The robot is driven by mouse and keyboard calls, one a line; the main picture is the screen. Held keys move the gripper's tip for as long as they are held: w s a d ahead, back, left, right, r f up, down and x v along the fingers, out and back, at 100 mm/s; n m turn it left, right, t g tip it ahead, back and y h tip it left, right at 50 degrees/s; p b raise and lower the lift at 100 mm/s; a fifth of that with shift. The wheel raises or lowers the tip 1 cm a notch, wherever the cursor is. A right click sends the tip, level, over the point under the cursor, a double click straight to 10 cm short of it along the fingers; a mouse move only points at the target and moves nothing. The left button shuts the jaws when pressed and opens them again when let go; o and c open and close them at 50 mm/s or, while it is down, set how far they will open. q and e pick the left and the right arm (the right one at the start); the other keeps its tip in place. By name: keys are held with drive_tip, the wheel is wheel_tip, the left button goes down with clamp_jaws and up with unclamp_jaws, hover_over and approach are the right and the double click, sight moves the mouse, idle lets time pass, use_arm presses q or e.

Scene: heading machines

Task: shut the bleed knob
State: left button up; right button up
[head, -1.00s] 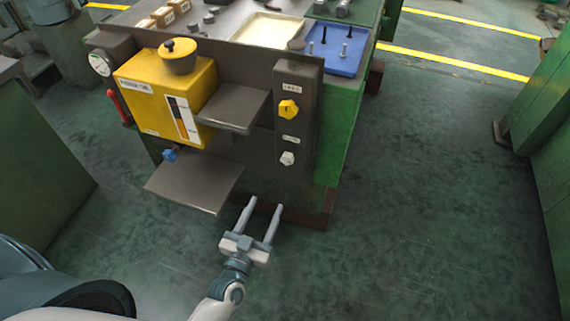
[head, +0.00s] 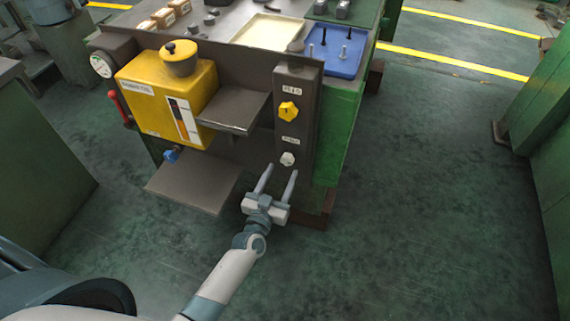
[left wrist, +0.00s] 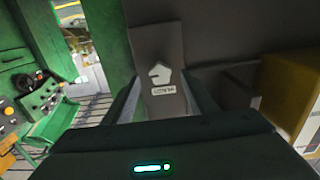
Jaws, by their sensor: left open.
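A pale grey-white knob (head: 287,159) sits low on the dark upright panel, with a small label just above it that is too blurred to read surely. It seems to be the bleed knob. A yellow knob (head: 288,111) sits above it on the same panel. My left gripper (head: 280,173) is open and empty, its fingertips just below and in front of the pale knob in the head view. In the left wrist view the pale knob (left wrist: 159,74) shows ahead between the fingers, apart from them. My right gripper is not in view.
A yellow tank (head: 165,105) with a blue valve knob (head: 170,155) stands left of the panel. A metal shelf (head: 235,108) and a lower plate (head: 195,185) jut out left of my gripper. The green floor to the right is clear.

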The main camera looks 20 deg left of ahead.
sight(286, 163)
use_arm(q)
drive_tip(key=shift+w, duration=2.3)
drive_tip(key=shift+c, duration=0.4)
drive_tip(key=c, duration=1)
